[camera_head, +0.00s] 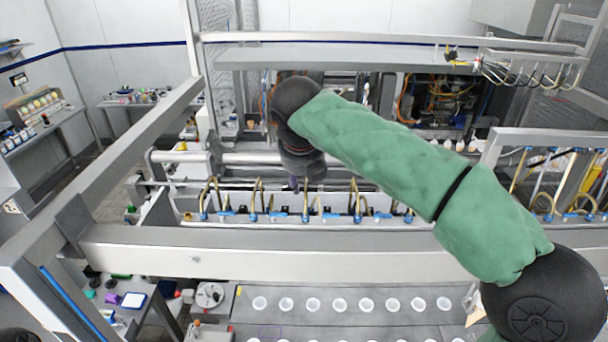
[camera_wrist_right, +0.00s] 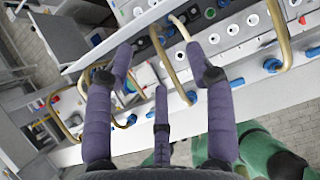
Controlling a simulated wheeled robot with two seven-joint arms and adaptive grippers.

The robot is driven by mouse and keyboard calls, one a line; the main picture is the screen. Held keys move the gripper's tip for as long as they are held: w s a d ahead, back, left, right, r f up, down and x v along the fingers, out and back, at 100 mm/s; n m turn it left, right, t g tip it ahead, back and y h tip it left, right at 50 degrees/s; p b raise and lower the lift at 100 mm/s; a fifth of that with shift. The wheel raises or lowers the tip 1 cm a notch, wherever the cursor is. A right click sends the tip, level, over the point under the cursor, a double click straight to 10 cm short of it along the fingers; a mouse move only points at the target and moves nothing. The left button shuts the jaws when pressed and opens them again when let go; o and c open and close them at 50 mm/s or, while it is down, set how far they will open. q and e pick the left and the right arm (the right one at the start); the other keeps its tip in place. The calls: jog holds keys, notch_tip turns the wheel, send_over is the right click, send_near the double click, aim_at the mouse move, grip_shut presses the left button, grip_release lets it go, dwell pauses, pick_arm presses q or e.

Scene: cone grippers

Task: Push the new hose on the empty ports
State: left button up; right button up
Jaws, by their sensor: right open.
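My right gripper (camera_head: 298,184) hangs over the machine rail (camera_head: 170,235) with its fingers pointing down at the row of hoses. In the right wrist view its purple fingers (camera_wrist_right: 160,62) are spread open. A tan looped hose (camera_wrist_right: 170,62) passes between the fingertips in that picture; I cannot tell whether they touch it. Tan hoses with blue fittings stand along the rail, one left of the gripper (camera_head: 258,194) and one right of it (camera_head: 356,196). Blue ports (camera_wrist_right: 192,97) line the rail edge. I cannot tell which hose is the new one. My left gripper is not in view.
A metal beam (camera_head: 350,57) crosses behind my arm. A tray with white cups (camera_head: 340,304) lies in front of the rail.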

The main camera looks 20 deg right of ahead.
notch_tip(320, 180, up, 2)
jog(key=shift+r, duration=0.1)
dwell(0.4)
dwell(0.7)
